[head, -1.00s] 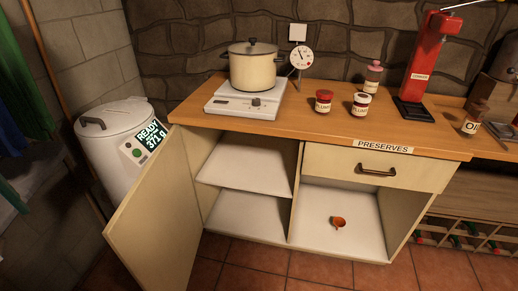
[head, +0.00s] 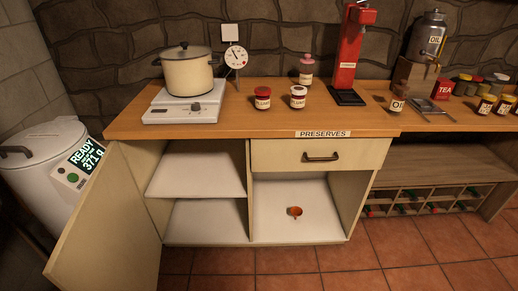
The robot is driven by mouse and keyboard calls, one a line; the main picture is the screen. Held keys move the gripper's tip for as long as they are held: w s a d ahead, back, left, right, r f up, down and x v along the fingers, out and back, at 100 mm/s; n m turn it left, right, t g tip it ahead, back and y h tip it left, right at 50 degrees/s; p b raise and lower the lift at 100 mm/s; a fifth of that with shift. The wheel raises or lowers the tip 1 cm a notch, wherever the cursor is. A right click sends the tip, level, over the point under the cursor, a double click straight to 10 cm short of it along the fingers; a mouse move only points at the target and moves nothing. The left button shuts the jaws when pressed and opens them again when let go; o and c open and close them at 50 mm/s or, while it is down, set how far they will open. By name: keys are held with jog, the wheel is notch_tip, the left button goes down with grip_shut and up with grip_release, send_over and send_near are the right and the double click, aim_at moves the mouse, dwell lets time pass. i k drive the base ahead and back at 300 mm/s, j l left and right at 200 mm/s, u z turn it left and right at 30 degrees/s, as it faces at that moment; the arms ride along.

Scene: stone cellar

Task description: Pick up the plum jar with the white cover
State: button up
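The plum jar with the white cover (head: 298,97) stands upright on the wooden counter, right of the hotplate. A similar jar with a red cover (head: 262,98) stands just to its left, with a small gap between them. Both labels are too small to read surely. My gripper is not in the head view.
Below, a cupboard door (head: 105,225) stands open, jutting forward. An orange cup (head: 295,212) lies in the lower compartment. Tiled floor at right is clear.

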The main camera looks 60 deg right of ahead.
aim_at(299, 93)
jog(key=k+l+u, duration=0.15)
jog(key=k+l, duration=0.35)
jog(key=l, duration=0.35)
jog(key=k+l+u, duration=0.15)
jog(key=k+l, duration=0.4)
jog(key=l, duration=0.3)
jog(key=k+l+u, duration=0.2)
jog(key=k+l, duration=0.4)
jog(key=l, duration=0.15)
